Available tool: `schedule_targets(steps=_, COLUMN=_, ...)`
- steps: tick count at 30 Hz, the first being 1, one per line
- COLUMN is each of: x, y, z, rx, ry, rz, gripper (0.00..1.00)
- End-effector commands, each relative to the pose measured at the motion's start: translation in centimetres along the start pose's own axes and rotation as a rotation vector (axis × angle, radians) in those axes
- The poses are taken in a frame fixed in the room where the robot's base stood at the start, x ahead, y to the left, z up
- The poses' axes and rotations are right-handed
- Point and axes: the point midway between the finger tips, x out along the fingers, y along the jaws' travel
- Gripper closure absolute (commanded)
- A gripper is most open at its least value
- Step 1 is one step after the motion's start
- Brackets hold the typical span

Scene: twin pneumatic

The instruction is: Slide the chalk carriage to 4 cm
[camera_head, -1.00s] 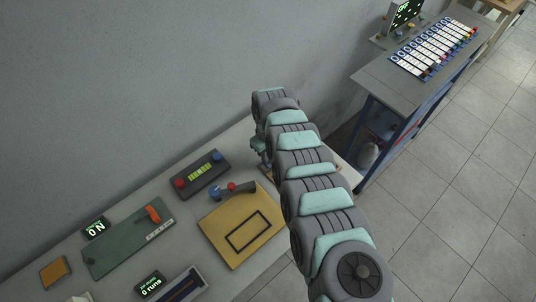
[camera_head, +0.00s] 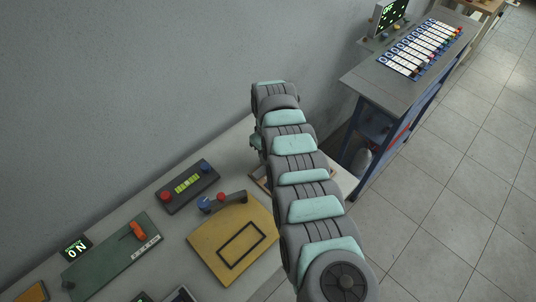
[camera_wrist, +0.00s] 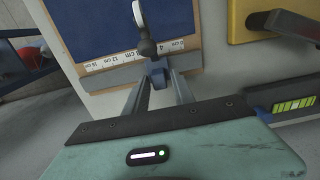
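In the wrist view, a blue board (camera_wrist: 95,30) in a wooden frame carries a white centimetre scale (camera_wrist: 105,62) along its near edge. A dark ball-shaped knob (camera_wrist: 148,47) with a pale piece (camera_wrist: 138,12) above it stands over the scale. I cannot tell for sure which part is the chalk carriage. A small blue-grey block (camera_wrist: 156,70) sits in front of the knob. My gripper (camera_wrist: 161,80) reaches towards this block with two grey fingers, a gap between them. Whether they press on it is unclear. In the head view my arm hides most of this board.
A separate bench (camera_head: 385,80) stands at the right. A wall backs the table.

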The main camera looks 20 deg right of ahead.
Motion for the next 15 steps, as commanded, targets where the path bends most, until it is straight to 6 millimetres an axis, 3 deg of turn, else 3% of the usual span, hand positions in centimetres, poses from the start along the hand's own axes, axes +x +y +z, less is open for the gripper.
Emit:
schedule_targets(steps=3, x=0.0, y=0.0, z=0.0, rx=0.001, ry=0.0, rz=0.0, gripper=0.6)
schedule_targets(steps=11, x=-0.1, y=0.1, z=0.0, rx=0.001, ry=0.0, rz=0.001, gripper=0.6)
schedule_targets(steps=15, x=-1.5, y=0.3, z=0.0, rx=0.003, ry=0.003, rz=0.003, gripper=0.6)
